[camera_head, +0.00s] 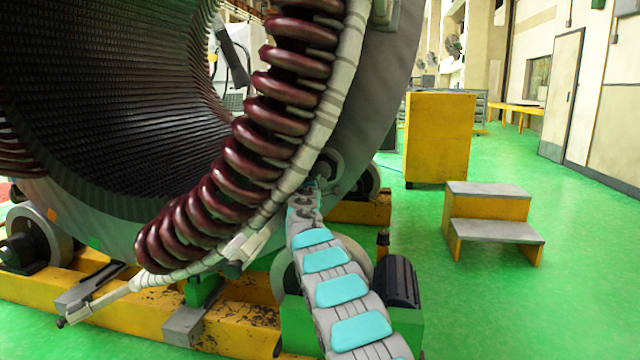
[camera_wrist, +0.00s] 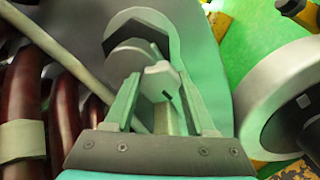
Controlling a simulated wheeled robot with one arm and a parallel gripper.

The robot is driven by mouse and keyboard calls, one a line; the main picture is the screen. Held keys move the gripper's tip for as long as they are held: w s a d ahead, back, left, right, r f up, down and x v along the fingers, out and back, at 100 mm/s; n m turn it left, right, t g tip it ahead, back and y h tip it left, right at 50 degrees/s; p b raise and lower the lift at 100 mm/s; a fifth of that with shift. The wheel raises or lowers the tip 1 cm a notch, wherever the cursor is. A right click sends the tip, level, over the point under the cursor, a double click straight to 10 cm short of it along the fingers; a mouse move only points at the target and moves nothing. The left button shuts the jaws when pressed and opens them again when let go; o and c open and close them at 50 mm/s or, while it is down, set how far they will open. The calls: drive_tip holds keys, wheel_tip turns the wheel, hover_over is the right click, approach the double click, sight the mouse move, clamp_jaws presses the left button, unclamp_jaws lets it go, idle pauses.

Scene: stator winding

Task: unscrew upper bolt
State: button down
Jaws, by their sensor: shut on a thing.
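The upper bolt (camera_wrist: 160,80) shows in the wrist view as a pale grey, lobed head in front of a round grey disc (camera_wrist: 128,58). My gripper (camera_wrist: 159,90) has one finger on each side of the bolt and is shut on it. A larger curved grey bracket arches behind the bolt. In the head view my arm with light blue pads reaches up from the bottom, and my gripper (camera_head: 312,184) is at the lower right edge of the stator (camera_head: 382,60). The bolt is too small and covered to make out there.
Dark red winding coils (camera_head: 255,135) curve left of my arm, bound by a pale band. A yellow base frame (camera_head: 240,325) and a dark motor (camera_head: 397,282) lie below. Grey-topped yellow steps (camera_head: 492,209) and a yellow cabinet (camera_head: 440,138) stand right. Green floor is free at right.

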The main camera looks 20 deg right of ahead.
drive_tip(key=n+p, duration=0.1)
drive_tip(key=n, duration=0.2)
drive_tip(key=shift+r+n, duration=0.1)
drive_tip(key=shift+n, duration=0.3)
drive_tip(key=n+p, duration=0.2)
drive_tip(key=n, duration=0.1)
drive_tip(key=shift+n, duration=0.3)
drive_tip(key=n+p, duration=0.1)
drive_tip(key=n, duration=0.2)
drive_tip(key=shift+a+n, duration=0.1)
drive_tip(key=shift+n, duration=0.2)
drive_tip(key=shift+n+p, duration=0.45)
drive_tip(key=shift+n, duration=1.15)
drive_tip(key=shift+f, duration=0.2)
drive_tip(key=shift+c, duration=1.2)
unclamp_jaws()
drive_tip(key=shift+r, duration=0.1)
